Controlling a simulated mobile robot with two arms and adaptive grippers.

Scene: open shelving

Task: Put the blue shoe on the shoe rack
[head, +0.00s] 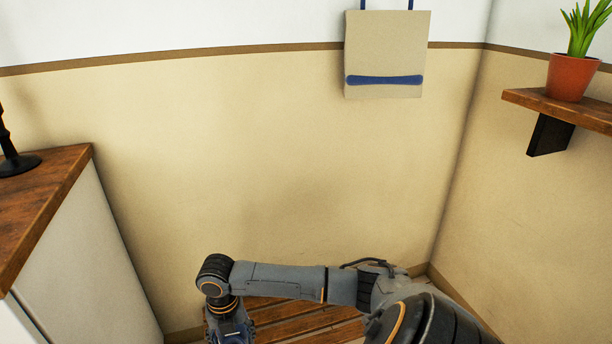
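My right arm (285,282) comes in from the lower right and reaches left across the bottom of the head view. Its far end bends down at the lower edge, where a blue-grey part is cut off by the frame. The fingertips do not show, so I cannot tell whether the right gripper is open or holds anything. Brown wooden slats (312,325), perhaps the top of the shoe rack, lie low behind and below the arm. Most of them are hidden or cut off. I cannot make out a blue shoe. My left gripper is not in view.
A white cabinet with a wooden top (45,195) stands at the left, with a black stand (18,163) on it. A beige bag with a blue stripe (385,50) hangs on the back wall. A wall shelf (575,111) at the upper right holds a potted plant (571,77).

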